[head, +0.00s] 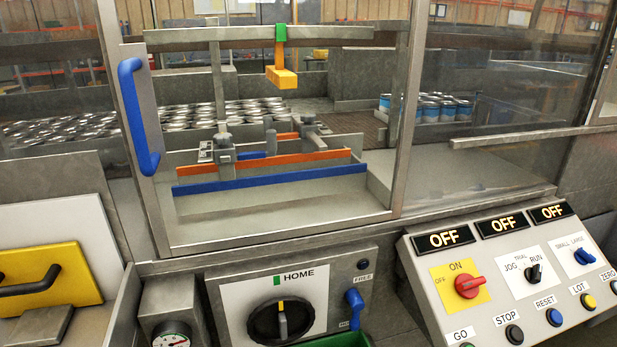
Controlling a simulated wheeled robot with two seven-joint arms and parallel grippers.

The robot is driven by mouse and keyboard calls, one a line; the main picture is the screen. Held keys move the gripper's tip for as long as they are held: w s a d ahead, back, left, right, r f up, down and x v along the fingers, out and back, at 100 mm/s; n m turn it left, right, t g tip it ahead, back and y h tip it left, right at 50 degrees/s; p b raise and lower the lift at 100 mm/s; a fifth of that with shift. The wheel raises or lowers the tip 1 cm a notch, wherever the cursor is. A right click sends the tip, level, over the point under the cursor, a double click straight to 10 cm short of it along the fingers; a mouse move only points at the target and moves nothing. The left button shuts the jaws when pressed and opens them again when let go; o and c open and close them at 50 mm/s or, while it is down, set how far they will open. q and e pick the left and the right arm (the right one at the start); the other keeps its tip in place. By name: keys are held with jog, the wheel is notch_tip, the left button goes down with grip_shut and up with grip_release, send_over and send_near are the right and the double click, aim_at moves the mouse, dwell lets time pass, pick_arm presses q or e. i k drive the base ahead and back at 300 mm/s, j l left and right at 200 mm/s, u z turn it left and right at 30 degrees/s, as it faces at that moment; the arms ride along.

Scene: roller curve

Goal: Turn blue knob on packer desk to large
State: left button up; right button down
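The blue knob (584,257) is on the sloped grey packer desk (415,262) at the lower right of the head view. It sits on a white plate with the words SMALL and LARGE printed above it. Its blue handle looks slanted from upper left to lower right; the knob is too small to tell surely which word it points to. Neither of my grippers is in view, and nothing touches the knob.
A red ON/OFF knob (469,287) and a black JOG/RUN knob (534,272) are left of the blue knob. Several push buttons line the desk's front, including blue RESET (554,317). A glazed guard with a blue handle (139,117) stands behind. Space before the desk looks clear.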

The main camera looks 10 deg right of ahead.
aim_at(582, 256)
jog(key=z, duration=1.65)
